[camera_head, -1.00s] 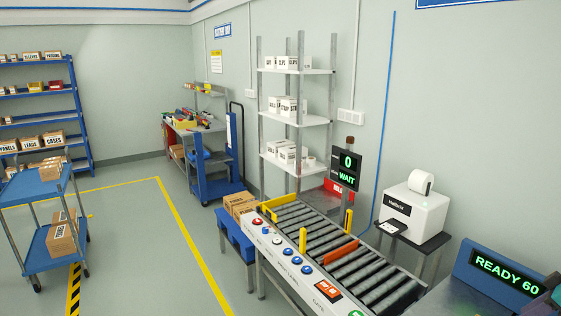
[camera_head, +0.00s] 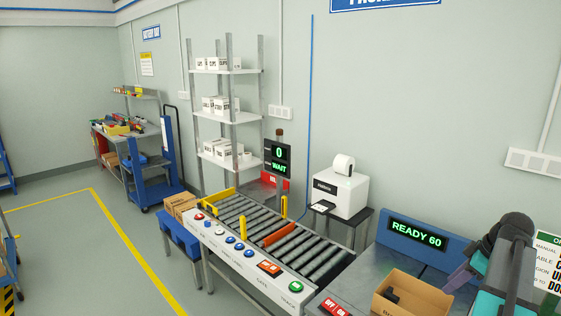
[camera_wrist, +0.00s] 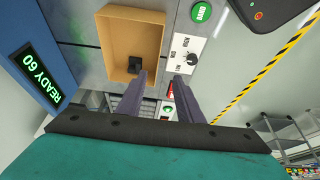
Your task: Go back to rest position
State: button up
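My gripper (camera_wrist: 160,78) shows in the wrist view with its two dark purple fingers parted and nothing between them. It is open above a grey work surface (camera_wrist: 78,30). Beyond the fingertips stands an open cardboard box (camera_wrist: 108,43) with a small black item (camera_wrist: 134,64) inside. In the head view, my teal and dark arm is raised at the right edge, over the bench (camera_head: 378,262). The box also shows there (camera_head: 418,306), left of the arm and cut by the bottom edge. The fingertips are hard to make out in that view.
A blue panel reading READY 60 (camera_head: 418,236) stands behind the box. A roller conveyor (camera_head: 318,262) with a button panel and a label printer (camera_head: 342,188) lie to the left. A white shelf rack (camera_head: 229,116) stands at the wall.

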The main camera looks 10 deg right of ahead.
jog(key=w+a+f+m+g, duration=0.15)
jog(key=w+a+f, duration=0.35)
jog(key=a+f, duration=0.55)
jog(key=w+a+f+m+g, duration=0.15)
jog(key=w+a+f, duration=0.45)
jog(key=a, duration=0.8)
jog(key=s+a+f+m+h, duration=0.1)
jog(key=s+a+f, duration=0.1)
jog(key=a+f, duration=0.45)
jog(key=s+a+f+m+g+h, duration=0.1)
jog(key=a+f, duration=0.2)
jog(key=a, duration=0.6)
jog(key=s+a+f+m, duration=0.1)
jog(key=s+a+f, duration=0.1)
jog(key=a+f, duration=0.45)
jog(key=s+a+f+g+b, duration=0.1)
jog(key=s+f+g+b, duration=0.4)
jog(key=s+f, duration=2)
notch_tip(320, 180, down, 2)
jog(key=b, duration=0.5)
jog(key=shift+s+a+g, duration=0.3)
jog(key=shift+s, duration=0.05)
